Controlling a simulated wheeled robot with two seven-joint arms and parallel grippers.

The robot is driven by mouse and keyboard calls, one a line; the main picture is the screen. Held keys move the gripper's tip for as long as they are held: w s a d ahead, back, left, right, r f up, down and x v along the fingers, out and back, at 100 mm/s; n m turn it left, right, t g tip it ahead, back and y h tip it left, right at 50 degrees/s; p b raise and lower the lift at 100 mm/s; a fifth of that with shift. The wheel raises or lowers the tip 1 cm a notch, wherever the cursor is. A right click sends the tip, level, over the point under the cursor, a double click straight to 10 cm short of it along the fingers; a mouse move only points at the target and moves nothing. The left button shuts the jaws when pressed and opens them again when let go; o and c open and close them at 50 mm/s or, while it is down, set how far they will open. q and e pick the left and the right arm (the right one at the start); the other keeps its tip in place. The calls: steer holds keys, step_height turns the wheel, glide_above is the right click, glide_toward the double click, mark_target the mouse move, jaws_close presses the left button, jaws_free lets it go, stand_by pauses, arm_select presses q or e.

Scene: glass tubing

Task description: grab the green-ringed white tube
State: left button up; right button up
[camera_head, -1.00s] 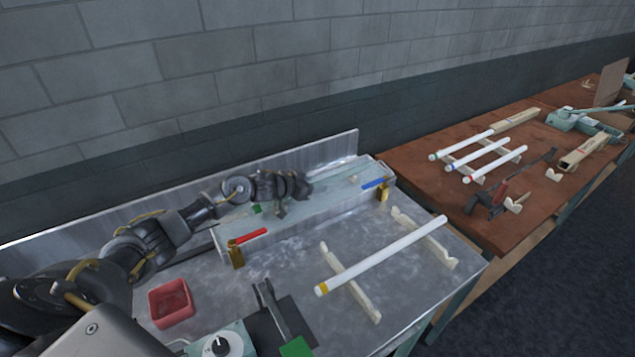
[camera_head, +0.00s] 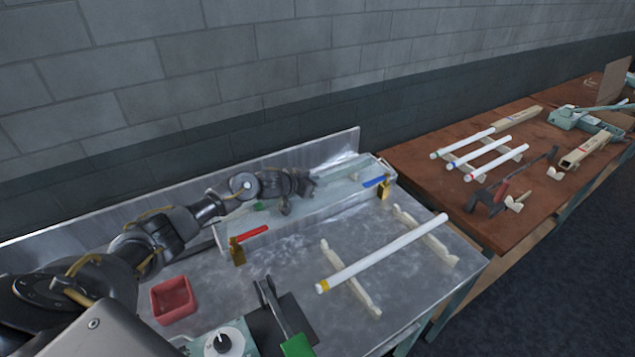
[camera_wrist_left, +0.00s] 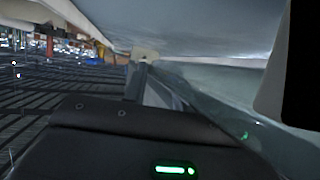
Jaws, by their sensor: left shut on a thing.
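The green-ringed white tube (camera_head: 463,143) lies on the brown table at the right, the farthest of three parallel tubes on white rests. Its green ring is at its left end. My left gripper (camera_head: 312,184) is far to the left of it, over the long pale box at the back of the metal table. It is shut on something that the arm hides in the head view. The left wrist view shows dark gripper parts (camera_wrist_left: 145,85) close up, and I cannot make out the held thing there. My right gripper is not in view.
A blue-ringed tube (camera_head: 480,154) and a red-ringed tube (camera_head: 500,162) lie beside the green-ringed one. A yellow-ringed tube (camera_head: 385,252) rests on two white supports on the metal table. The box (camera_head: 325,207) has red and blue handles. A red tray (camera_head: 172,300) stands at left.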

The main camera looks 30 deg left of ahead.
arm_select(q)
steer(key=shift+r+b, duration=0.45)
steer(key=shift+r, duration=0.1)
jaws_close()
steer(key=s+d+r+b, duration=0.2)
steer(key=s+d+r, duration=0.1)
steer(key=s+r, duration=0.9)
steer(key=shift+s+d, duration=0.2)
steer(key=shift+s, duration=0.6)
